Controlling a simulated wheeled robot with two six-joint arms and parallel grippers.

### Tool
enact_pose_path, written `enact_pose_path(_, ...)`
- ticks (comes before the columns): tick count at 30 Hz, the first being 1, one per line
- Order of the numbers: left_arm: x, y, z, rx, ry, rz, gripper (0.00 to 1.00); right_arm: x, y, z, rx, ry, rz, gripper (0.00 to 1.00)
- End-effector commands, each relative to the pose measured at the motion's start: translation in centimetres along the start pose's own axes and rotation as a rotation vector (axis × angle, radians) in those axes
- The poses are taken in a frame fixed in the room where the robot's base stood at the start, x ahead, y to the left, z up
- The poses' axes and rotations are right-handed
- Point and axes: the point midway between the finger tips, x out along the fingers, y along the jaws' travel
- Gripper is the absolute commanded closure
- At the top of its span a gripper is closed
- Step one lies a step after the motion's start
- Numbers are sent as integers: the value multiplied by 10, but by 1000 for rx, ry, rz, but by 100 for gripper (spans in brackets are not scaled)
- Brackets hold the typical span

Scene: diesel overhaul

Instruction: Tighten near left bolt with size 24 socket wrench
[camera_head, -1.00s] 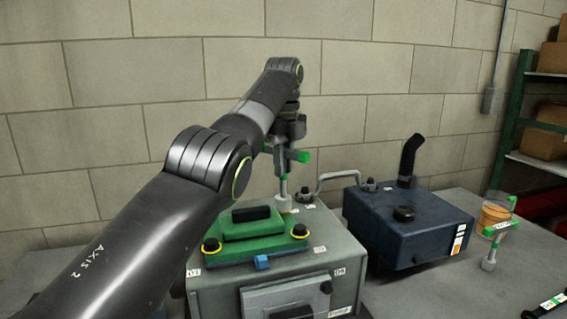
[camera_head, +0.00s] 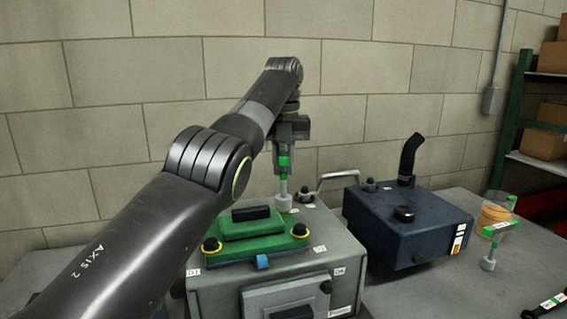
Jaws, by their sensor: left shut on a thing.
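My left gripper (camera_head: 284,150) is shut on a socket wrench (camera_head: 283,187) with a green band and a grey socket end. The wrench points straight down, its socket at the far right of the green cover (camera_head: 240,224) on the grey engine block (camera_head: 265,273). The bolt under the socket is hidden. My right gripper is not in view.
A second green-topped wrench (camera_head: 489,262) stands on the table at the right, by a clear cup with orange contents (camera_head: 494,216). A dark blue box (camera_head: 410,226) with a black pipe stands right of the block. Shelving is at the far right.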

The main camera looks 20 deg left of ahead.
Motion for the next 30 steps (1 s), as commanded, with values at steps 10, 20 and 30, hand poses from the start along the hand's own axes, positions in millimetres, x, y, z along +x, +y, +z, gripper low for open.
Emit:
enact_pose_path(10,-7,0,0,-53,-2,-1,100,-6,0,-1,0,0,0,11)
enact_pose_path(20,-16,0,0,-85,-1,-1,100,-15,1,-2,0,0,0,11)
enact_pose_path(30,-16,0,0,-318,-1,-1,100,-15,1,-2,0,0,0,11)
